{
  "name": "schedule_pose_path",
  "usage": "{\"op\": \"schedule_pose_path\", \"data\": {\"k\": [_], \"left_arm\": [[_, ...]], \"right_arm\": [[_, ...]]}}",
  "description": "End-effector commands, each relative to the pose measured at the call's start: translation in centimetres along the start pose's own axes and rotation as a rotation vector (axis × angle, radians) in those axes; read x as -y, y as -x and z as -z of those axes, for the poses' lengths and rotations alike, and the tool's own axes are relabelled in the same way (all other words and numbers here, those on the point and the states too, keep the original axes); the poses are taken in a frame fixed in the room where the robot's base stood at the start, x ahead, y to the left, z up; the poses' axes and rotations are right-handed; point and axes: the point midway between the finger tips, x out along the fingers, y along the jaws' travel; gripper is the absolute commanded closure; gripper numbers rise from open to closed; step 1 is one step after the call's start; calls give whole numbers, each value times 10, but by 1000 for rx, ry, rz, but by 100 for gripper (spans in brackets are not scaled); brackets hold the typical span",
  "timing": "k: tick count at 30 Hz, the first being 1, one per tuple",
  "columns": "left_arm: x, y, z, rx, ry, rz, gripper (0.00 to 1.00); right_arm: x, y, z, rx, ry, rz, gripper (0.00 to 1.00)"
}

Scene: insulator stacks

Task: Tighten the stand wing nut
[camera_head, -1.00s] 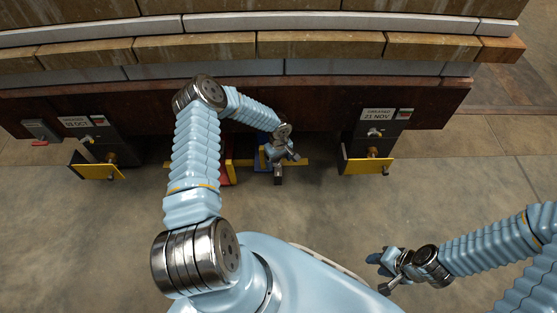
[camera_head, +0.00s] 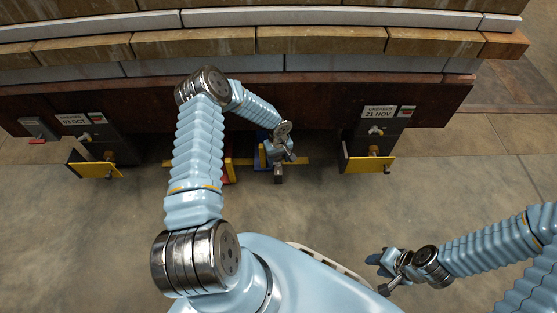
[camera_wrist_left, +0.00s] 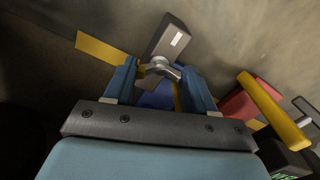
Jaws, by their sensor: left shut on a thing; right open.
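My left gripper (camera_head: 280,155) reaches down to a low stand with blue parts (camera_head: 262,157) beneath the front of the large stack. In the left wrist view its two blue fingers (camera_wrist_left: 160,74) close on a shiny metal wing nut (camera_wrist_left: 157,65). A grey block with a pale label (camera_wrist_left: 168,38) is just beyond the nut. Blue stand parts (camera_wrist_left: 156,99) show below it, between the fingers. In the head view the gripper hides the nut. My right gripper (camera_head: 383,273) is open and empty above the floor at lower right.
A yellow bar (camera_wrist_left: 102,49) runs beside the nut. Red and yellow parts (camera_wrist_left: 240,104) lie right of the fingers. Dark labelled boxes with yellow plates stand at left (camera_head: 100,170) and right (camera_head: 368,165) under the stack's dark beam (camera_head: 430,100). The concrete floor in front is open.

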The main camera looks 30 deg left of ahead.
Motion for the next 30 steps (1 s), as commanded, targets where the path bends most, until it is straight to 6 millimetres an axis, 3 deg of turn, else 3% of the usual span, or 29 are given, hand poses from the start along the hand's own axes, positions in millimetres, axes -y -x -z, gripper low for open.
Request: {"op": "schedule_pose_path", "data": {"k": [9,30], "left_arm": [[0,-2,1,-3,-287,-1,75],[3,-1,2,-1,-951,0,75]], "right_arm": [[-6,-23,-1,6,1,5,60],[-15,-46,0,-3,0,4,60]]}}
